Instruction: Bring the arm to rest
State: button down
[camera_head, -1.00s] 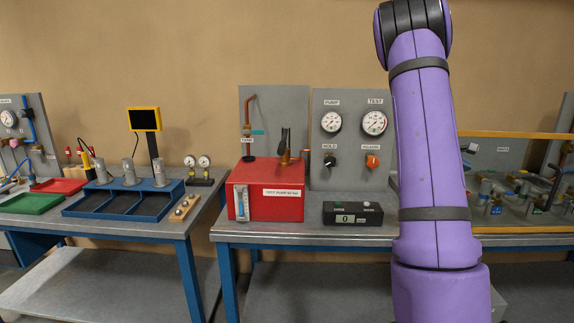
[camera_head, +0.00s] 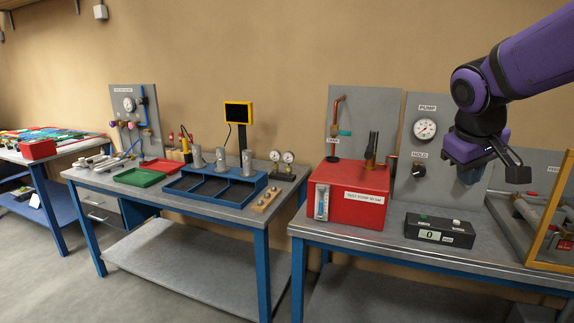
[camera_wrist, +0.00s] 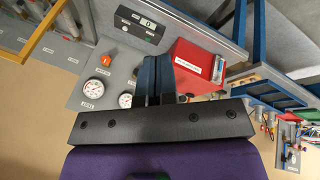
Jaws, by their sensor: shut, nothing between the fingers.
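My arm (camera_head: 535,55) enters at the upper right of the head view. It bends down to my gripper (camera_head: 472,174), which hangs above the back of the right bench, in front of the grey gauge panel (camera_head: 408,180). In the wrist view my gripper (camera_wrist: 157,78) has its two dark fingers side by side, shut, with nothing between them. The fingers are clear of the bench top and touch nothing that I can see. The gripper's body partly hides the panel in the head view.
Below and left stands a red test pump box (camera_head: 350,190) with upright fittings on top. A black digital readout (camera_head: 438,231) sits in front. At right is a yellow-framed case (camera_head: 550,215). The left bench (camera_head: 225,207) carries a blue tray (camera_head: 205,190). Floor at left is open.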

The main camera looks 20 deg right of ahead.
jog(key=s+a+t+y, duration=0.1)
jog(key=s+a, duration=0.3)
jog(key=a, duration=0.4)
jog(key=s+a+t+y, duration=0.1)
jog(key=s+a+y, duration=0.2)
jog(key=a, duration=0.5)
jog(key=shift+s+n+t, duration=0.3)
jog(key=shift+s+n, duration=0.1)
jog(key=shift+s, duration=0.45)
jog(key=c, duration=1.8)
grip_release()
jog(key=shift+c, duration=0.2)
